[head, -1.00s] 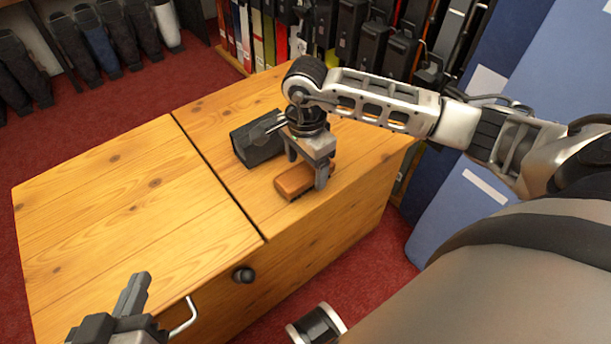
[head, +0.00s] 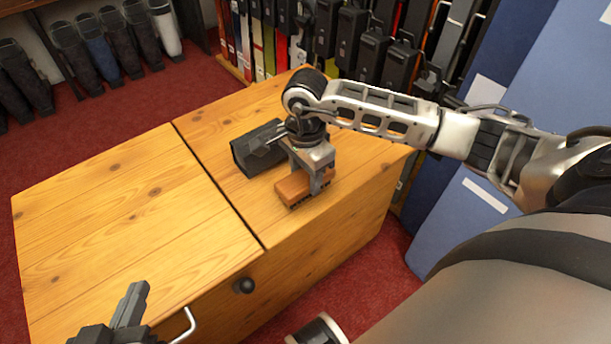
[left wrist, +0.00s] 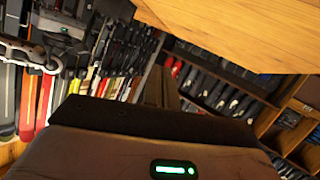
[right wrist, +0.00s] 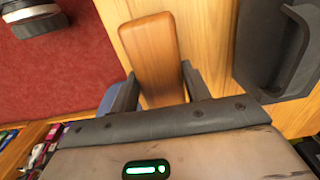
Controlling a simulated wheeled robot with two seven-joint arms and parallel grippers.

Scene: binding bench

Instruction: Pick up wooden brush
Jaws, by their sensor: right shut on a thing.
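The wooden brush (head: 297,188) has a brown wooden back with dark bristles showing under it, near the front of the right-hand part of the bench top. My right gripper (head: 314,182) points down and is shut on the brush across its sides. In the right wrist view the brush's back (right wrist: 150,50) lies between the two fingers (right wrist: 158,90). Whether the bristles touch the wood is hard to tell. My left gripper (head: 138,293) is at the lower left, apart from the brush; its fingers look together and empty, also in the left wrist view (left wrist: 162,88).
A dark block-like object with a handle (head: 252,152) lies close behind and left of the brush. The wooden bench top (head: 110,210) is clear on the left. A black knob (head: 243,285) is on its front. Shelved binders stand behind; blue panels (head: 470,195) stand at right.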

